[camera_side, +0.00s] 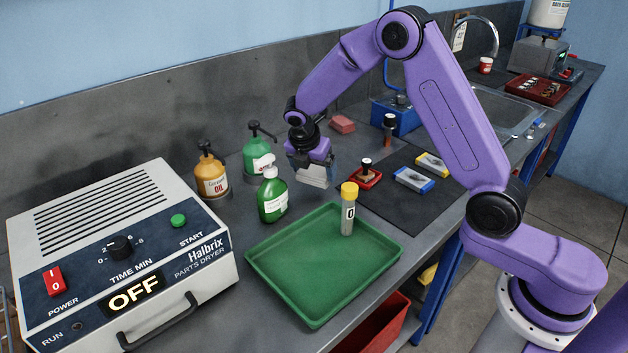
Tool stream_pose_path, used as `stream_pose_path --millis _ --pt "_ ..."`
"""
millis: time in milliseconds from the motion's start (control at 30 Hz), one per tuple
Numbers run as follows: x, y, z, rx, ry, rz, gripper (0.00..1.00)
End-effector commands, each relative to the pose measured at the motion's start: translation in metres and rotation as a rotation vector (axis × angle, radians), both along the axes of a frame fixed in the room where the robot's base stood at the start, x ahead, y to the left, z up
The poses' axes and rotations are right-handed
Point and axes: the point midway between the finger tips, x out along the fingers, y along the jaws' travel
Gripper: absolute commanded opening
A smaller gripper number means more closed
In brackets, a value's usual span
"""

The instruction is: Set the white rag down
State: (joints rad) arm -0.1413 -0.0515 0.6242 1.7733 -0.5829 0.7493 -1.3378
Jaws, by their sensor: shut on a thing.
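My gripper (312,168) is at the middle of the bench, pointing down, just behind the green tray and to the right of the green bottles. It is shut on the white rag (314,181), which shows as a small pale piece at the fingertips. The fingers partly hide the rag. I cannot tell whether the rag touches the bench top below it.
A green tray (290,300) holding a yellow-capped tube (348,212) lies in front. A green bottle (272,197) and pump bottles stand left. A red dish (375,182) and small boxes on a dark mat (400,208) lie right. A parts dryer (120,250) fills the left.

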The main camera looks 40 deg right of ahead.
Motion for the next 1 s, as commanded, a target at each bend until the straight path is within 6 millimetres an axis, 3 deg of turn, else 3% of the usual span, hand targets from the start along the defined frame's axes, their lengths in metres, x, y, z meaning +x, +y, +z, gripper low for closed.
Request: stream_pose_path --millis 300,667,700,733,1000 --pt "-0.001 -0.001 -0.035 0.000 0.003 0.000 0.61" --pt "0.000 0.000 -0.039 0.000 0.001 0.000 0.61" --pt "0.000 0.000 -0.039 0.000 0.001 0.000 0.94" --pt "0.000 0.000 -0.039 0.000 0.000 0.000 1.00" --pt "0.000 0.000 -0.037 0.000 0.000 -0.001 1.00"
